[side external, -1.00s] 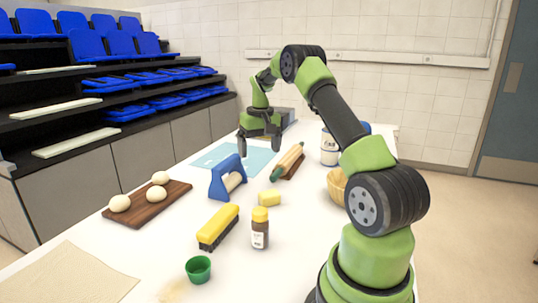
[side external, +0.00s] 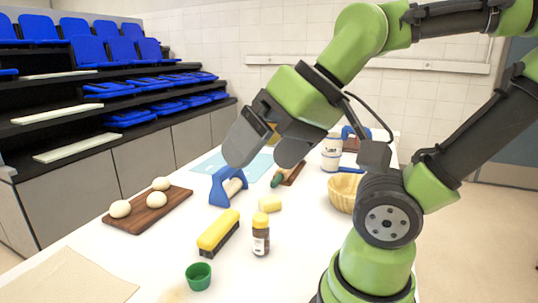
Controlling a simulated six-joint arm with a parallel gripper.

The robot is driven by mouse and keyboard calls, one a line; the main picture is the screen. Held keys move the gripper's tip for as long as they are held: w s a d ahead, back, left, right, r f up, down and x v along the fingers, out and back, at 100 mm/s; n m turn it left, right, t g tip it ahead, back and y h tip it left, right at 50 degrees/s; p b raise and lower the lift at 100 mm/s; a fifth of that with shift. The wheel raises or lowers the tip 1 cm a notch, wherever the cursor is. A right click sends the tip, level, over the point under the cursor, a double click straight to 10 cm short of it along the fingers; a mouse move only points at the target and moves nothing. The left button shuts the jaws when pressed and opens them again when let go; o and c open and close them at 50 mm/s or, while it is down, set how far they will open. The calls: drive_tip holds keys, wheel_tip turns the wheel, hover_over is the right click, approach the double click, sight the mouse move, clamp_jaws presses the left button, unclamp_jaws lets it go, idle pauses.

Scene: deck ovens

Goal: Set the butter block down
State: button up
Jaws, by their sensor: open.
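The butter block (side external: 270,203), a small pale yellow block, lies on the white table, right of the yellow brush and behind the small bottle. My gripper (side external: 268,158) is open and empty, with its two grey fingers spread and pointing down. In the picture its fingertips sit above the butter block, apart from it. The gripper looks large and close to the camera, so its exact distance from the block is hard to judge.
The yellow brush (side external: 218,232), small bottle (side external: 261,236) and green cup (side external: 199,276) stand near the front. A blue-framed roller (side external: 222,187) is left of the block, a wicker bowl (side external: 343,192) right. Dough balls lie on a wooden board (side external: 150,213). The rolling pin is mostly hidden.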

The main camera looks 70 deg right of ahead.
drive_tip(key=shift+s, duration=0.1)
idle(0.3)
drive_tip(key=w+r+m+t+y, duration=0.2)
drive_tip(key=w+r+m+t, duration=0.1)
drive_tip(key=w+r+m, duration=0.45)
drive_tip(key=w+d+r+m+t+h, duration=0.2)
drive_tip(key=w+d+m+t+h, duration=0.25)
drive_tip(key=d+m, duration=0.65)
drive_tip(key=s+d+f+m+g+h, duration=0.25)
drive_tip(key=d+m+h, duration=0.25)
drive_tip(key=d+m, duration=0.5)
drive_tip(key=s+d+f+m+g+h, duration=0.2)
drive_tip(key=d+m+g+h, duration=0.15)
drive_tip(key=d+m, duration=0.75)
drive_tip(key=m, duration=0.2)
approach(271, 200)
drive_tip(key=shift+w+d+f+n+t, duration=0.1)
drive_tip(key=shift+f+n+t, duration=0.1)
drive_tip(key=shift+f, duration=0.15)
drive_tip(key=shift+d+f+n+t, duration=0.1)
drive_tip(key=shift+f+t, duration=0.05)
drive_tip(key=shift+f, duration=0.15)
drive_tip(key=shift+w+d+f+h, duration=0.1)
drive_tip(key=shift+d+f+h, duration=0.1)
drive_tip(key=shift+h, duration=0.1)
drive_tip(key=shift+x, duration=4.7)
